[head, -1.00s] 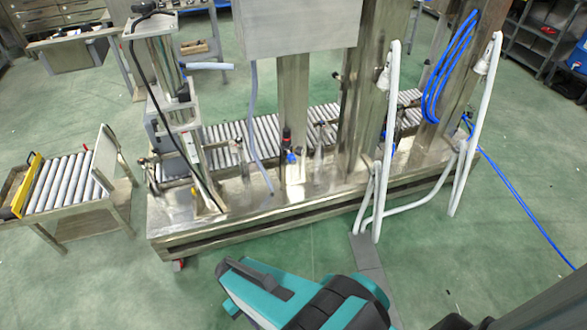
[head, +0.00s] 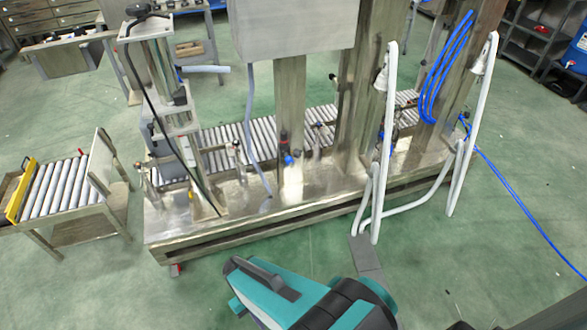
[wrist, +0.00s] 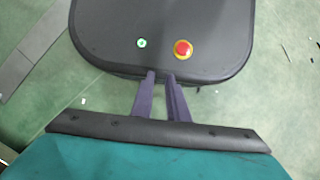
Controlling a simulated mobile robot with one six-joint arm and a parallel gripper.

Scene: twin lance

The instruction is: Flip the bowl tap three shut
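Several small valve-like fittings stand on the metal machine bench (head: 225,228). One is a fitting with a blue part (head: 289,159) below a dark and red top, near the middle post. Others are too small to make out, and I cannot tell which is bowl tap three. My teal and black arm shows at the bottom of the head view, well in front of the bench, and my gripper is not visible there. In the wrist view my gripper (wrist: 162,75) has two dark fingers with a narrow gap between their tips. Nothing shows between them.
Two white bent pipes (head: 385,130) stand at the bench's right front. A blue hose (head: 515,190) trails over the floor to the right. A roller cart (head: 60,187) stands left. The wrist view shows a dark panel with a red button (wrist: 183,48).

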